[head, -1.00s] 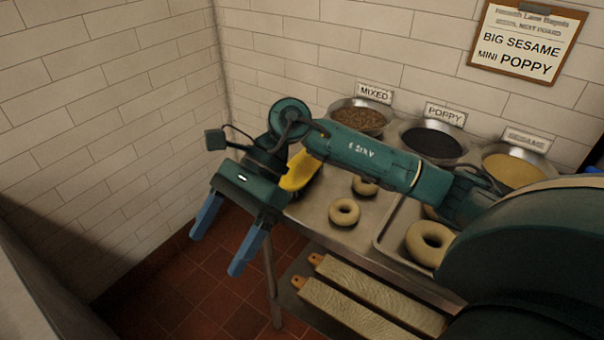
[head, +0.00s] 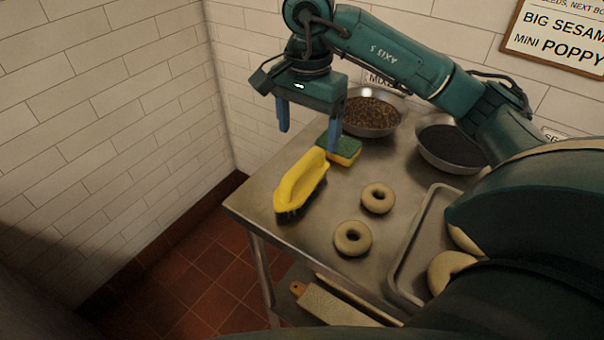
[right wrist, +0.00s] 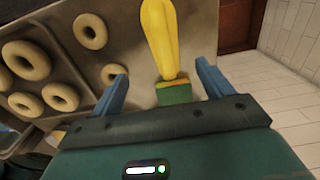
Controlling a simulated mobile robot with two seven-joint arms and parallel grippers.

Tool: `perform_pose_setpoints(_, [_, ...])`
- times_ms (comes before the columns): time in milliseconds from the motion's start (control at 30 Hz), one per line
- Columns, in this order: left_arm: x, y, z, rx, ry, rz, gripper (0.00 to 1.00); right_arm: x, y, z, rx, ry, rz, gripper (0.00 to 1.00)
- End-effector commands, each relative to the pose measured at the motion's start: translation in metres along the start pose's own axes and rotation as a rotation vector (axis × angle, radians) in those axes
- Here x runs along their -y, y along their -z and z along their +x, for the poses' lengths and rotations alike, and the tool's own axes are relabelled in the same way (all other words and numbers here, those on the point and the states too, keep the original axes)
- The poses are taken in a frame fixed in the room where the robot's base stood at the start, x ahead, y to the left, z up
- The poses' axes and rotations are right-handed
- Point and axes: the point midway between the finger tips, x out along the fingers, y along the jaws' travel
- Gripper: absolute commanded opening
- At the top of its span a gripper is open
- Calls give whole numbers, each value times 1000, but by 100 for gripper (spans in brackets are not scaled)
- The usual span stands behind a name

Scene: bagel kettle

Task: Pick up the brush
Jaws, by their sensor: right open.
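The brush (head: 302,181) has a yellow body and dark bristles pointing down. It lies on the left part of the steel table in the head view. In the right wrist view the brush (right wrist: 160,38) runs away from me, beyond the fingertips. My right gripper (head: 308,140) is open and empty, with blue fingers pointing down. It is above the table's back left, near a green and yellow sponge (head: 342,150). In the right wrist view the sponge (right wrist: 174,92) shows between the fingers. My left gripper is not in view.
Two bagels (head: 353,238) lie right of the brush, and a tray (head: 408,262) with more bagels is farther right. Seed bowls (head: 372,116) stand along the back. A white brick wall (head: 110,110) is to the left. A board (head: 325,303) lies on the lower shelf.

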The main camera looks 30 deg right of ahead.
Motion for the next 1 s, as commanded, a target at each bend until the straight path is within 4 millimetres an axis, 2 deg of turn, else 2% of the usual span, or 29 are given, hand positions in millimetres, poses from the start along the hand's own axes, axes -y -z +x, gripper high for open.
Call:
perform_pose_setpoints(33, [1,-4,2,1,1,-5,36,-1,-1,14,4,-6,0,79])
perform_pose_setpoints(233, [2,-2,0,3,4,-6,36,0,-1,46,3,-3,0,79])
perform_pose_setpoints(467, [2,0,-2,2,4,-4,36,1,-2,63,3,-2,1,79])
perform_pose_setpoints(800, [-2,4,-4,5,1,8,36,8,-5,107,3,-2,1,79])
perform_pose_setpoints(1000, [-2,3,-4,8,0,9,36,8,-5,111,2,1,1,79])
